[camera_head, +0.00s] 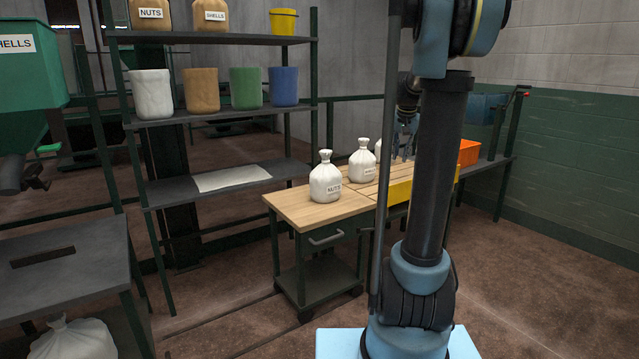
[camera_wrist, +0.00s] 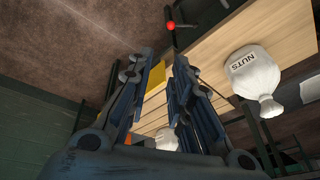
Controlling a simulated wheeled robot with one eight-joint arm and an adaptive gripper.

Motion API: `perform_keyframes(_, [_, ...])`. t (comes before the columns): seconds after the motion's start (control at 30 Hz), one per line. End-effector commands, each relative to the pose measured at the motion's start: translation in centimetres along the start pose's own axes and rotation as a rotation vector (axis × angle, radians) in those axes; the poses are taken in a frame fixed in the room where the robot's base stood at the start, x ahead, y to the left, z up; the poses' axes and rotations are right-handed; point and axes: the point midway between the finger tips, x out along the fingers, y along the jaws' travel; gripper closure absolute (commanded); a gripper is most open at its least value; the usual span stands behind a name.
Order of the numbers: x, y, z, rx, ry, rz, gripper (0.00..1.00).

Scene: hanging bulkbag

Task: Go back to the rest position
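My gripper (camera_wrist: 165,62) points away from the wrist camera, its two dark fingers apart with nothing between them. In the head view my gripper (camera_head: 404,145) hangs over the wooden workbench (camera_head: 300,208), partly hidden behind my arm. A white tied bag labelled NUTS (camera_head: 326,180) stands upright at the bench's near left. A second white tied bag (camera_head: 362,163) stands behind it to the right, and part of a third shows beside my arm. In the wrist view a NUTS bag (camera_wrist: 252,72) lies to the right of my fingers, apart from them.
A shelf rack (camera_head: 225,118) with coloured containers stands behind on the left. A green hopper (camera_head: 30,75) and a grey table (camera_head: 65,270) stand at the left. The floor at front right is clear.

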Motion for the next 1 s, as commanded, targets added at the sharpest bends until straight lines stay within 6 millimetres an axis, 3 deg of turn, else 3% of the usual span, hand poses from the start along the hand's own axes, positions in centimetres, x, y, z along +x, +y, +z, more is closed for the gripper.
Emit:
perform_keyframes(0.03, [-0.5, 0.1, 2.0, -0.018, -0.006, 0.0, 0.8])
perform_keyframes(0.47, [-2.2, 1.9, 16.7, -0.174, -0.052, -0.003, 0.8])
perform_keyframes(0.77, [-1.2, 4.2, 26.8, -0.284, -0.084, -0.007, 0.8])
perform_keyframes(1.0, [0.8, 6.4, 34.5, -0.372, -0.109, -0.01, 0.8])
